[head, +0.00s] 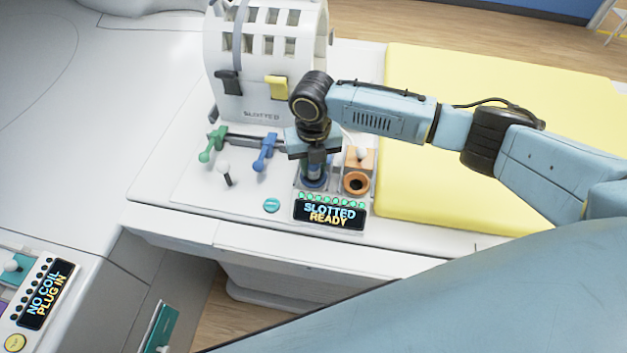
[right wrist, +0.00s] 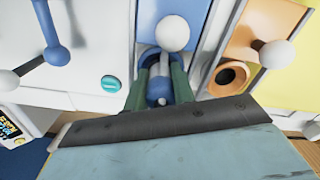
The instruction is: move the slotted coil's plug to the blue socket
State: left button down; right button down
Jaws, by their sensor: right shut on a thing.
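The slotted coil (head: 262,60) is a white slatted frame marked SLOTTED, standing at the table's near end. My right gripper (head: 315,170) points down at the blue socket (head: 313,183) and is shut on the plug. In the right wrist view the blue plug (right wrist: 158,90) shows between the green-grey fingers, at the mouth of the blue socket (right wrist: 148,54). How deep it sits is hidden by the fingers. The orange socket (head: 356,183) beside it is empty; its open hole also shows in the right wrist view (right wrist: 230,76). My left gripper is in neither view.
A display (head: 330,213) reads SLOTTED READY below a row of green lights. Green (head: 210,146) and blue (head: 265,152) levers and a white-knobbed stick (head: 225,172) stand left of the sockets. A yellow mattress (head: 470,130) lies right. Another display (head: 46,293) reads NO COIL PLUG IN.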

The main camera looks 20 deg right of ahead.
jog(key=c, duration=1.1)
grip_release()
notch_tip(320, 180, up, 13)
jog(key=shift+r, duration=0.2)
